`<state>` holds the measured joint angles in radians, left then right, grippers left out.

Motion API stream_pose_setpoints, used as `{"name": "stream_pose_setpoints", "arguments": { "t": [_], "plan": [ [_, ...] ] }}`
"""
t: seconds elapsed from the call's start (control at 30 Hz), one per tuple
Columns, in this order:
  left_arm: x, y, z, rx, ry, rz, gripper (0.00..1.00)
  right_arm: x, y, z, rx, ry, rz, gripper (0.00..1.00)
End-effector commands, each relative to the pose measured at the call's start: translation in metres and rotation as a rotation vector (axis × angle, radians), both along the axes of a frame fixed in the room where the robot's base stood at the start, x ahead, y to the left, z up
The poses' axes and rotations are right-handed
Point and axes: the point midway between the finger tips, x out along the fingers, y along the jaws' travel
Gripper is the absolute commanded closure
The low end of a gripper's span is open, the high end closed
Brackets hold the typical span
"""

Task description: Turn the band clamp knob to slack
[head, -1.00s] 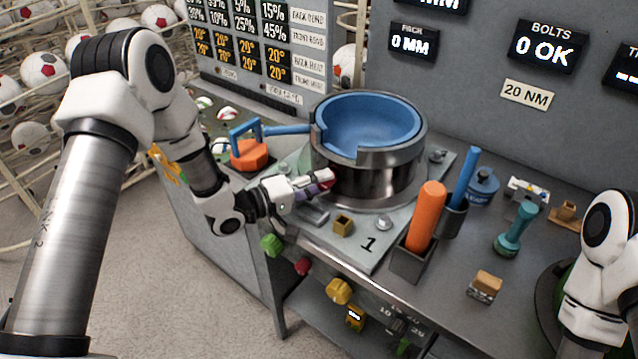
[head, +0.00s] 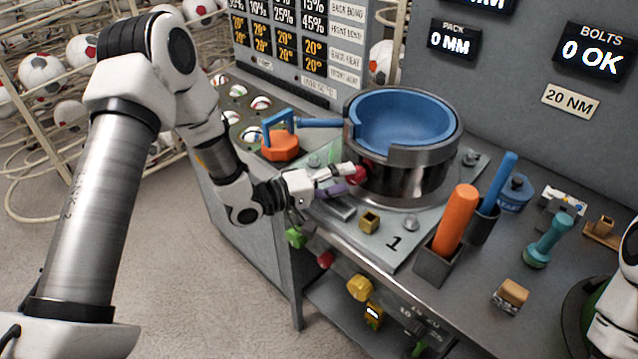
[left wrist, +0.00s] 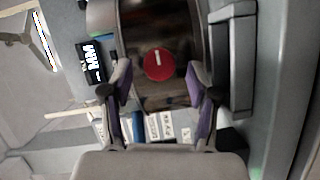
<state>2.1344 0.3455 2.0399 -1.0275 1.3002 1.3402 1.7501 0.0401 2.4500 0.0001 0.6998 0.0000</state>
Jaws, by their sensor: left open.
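The band clamp knob (head: 360,175) is a small red knob on the side of the dark metal band (head: 405,180) around the blue bowl (head: 405,120). In the left wrist view the knob (left wrist: 159,64) is a red disc with a white mark pointing towards the picture's top. My left gripper (head: 346,180) is at the knob. In the wrist view its purple-padded fingers (left wrist: 161,82) are open, one on either side of the knob, with gaps between pads and knob. My right gripper is out of view; only part of that arm shows at the right edge.
An orange block with a blue handle (head: 280,145) stands left of the bowl. An orange rod (head: 457,217) and a blue rod (head: 500,180) stand in holders to the right. A small brass block (head: 369,223) sits on the plate near my left gripper.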

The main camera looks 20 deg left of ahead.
Motion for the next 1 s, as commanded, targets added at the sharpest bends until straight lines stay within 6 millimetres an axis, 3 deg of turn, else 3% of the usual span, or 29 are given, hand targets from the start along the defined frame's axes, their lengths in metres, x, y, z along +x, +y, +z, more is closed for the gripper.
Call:
{"name": "stream_pose_setpoints", "arguments": {
  "t": [0.2, 0.43, 1.0],
  "plan": [
    [-0.039, 0.038, 0.006, -0.008, 0.0, 0.008, 0.4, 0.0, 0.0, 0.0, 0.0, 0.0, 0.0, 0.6],
    [-0.067, 0.062, 0.008, -0.005, 0.0, 0.004, 0.4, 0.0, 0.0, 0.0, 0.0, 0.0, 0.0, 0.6],
    [-0.073, 0.066, 0.008, -0.001, 0.0, -0.001, 0.4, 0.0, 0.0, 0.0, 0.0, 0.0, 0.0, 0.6]
  ]
}}
